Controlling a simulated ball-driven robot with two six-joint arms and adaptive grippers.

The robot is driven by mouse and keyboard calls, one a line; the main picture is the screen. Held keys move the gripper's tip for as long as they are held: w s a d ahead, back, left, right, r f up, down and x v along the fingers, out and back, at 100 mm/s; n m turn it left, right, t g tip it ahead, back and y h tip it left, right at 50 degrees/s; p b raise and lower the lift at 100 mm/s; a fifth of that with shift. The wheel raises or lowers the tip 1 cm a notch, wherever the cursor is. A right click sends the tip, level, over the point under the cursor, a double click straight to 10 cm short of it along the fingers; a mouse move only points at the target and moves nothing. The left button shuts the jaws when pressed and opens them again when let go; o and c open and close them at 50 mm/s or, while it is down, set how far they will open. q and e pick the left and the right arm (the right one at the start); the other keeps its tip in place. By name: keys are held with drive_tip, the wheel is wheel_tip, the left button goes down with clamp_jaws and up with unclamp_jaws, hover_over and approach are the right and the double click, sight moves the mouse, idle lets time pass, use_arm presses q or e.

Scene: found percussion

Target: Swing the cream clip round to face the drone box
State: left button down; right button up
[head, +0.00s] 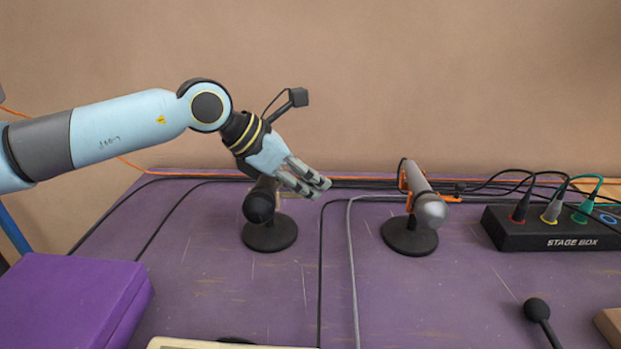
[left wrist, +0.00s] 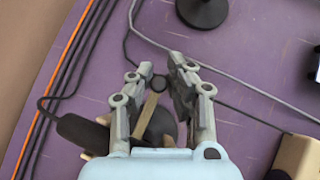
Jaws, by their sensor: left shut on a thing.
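In the left wrist view the cream clip (left wrist: 149,109) shows as a pale bar between the fingers of my left gripper (left wrist: 160,80). The gripper is shut on it. A black microphone (left wrist: 85,131) lies beside the bar, with pale clip parts at its sides. In the head view the left gripper (head: 320,189) reaches over the left microphone (head: 259,206) on its round black stand (head: 270,234), and the hand hides the clip. A cream box edge (head: 220,344) shows at the bottom; I cannot tell whether it is the drone box. My right gripper is out of view.
A grey-headed microphone (head: 430,211) in an orange clip stands to the right. A black stage box (head: 548,240) with cables is further right. A purple box (head: 70,305) is at front left, and a small black microphone (head: 538,311) at front right. Cables cross the purple table.

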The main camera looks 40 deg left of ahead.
use_arm(q)
drive_tip(key=shift+w+a, duration=0.1)
idle(0.6)
drive_tip(key=c, duration=1.2)
unclamp_jaws()
drive_tip(key=shift+a, duration=0.1)
drive_tip(key=shift+c, duration=0.2)
drive_tip(key=shift+r, duration=0.1)
wheel_tip(320, 180, up, 10)
drive_tip(key=shift+f, duration=0.1)
